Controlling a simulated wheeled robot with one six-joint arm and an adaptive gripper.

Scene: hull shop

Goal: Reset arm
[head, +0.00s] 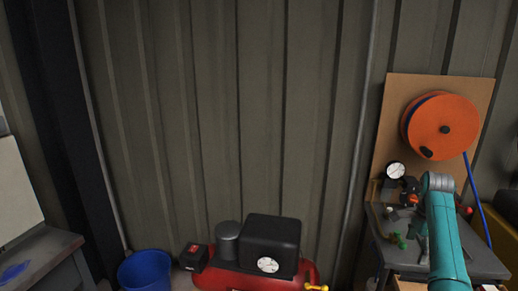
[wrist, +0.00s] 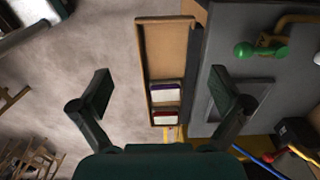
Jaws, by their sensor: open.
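My gripper (wrist: 162,92) is open in the wrist view, its two dark fingers wide apart with nothing held between them. Below and between the fingers shows a narrow wooden tray or drawer (wrist: 168,50) beside a grey bench (wrist: 245,20). Two small items with white and coloured parts, one purple (wrist: 167,92) and one red (wrist: 166,116), lie in its lower end. In the head view my teal arm reaches over the grey bench (head: 478,255) at the right. The gripper's fingers cannot be made out there.
An orange hose reel (head: 440,127) hangs on a wooden board above the bench. A pressure gauge (head: 396,170) and a green fitting (head: 398,240) are close to my arm. A red compressor (head: 225,278) and blue bucket (head: 146,272) stand by the wall.

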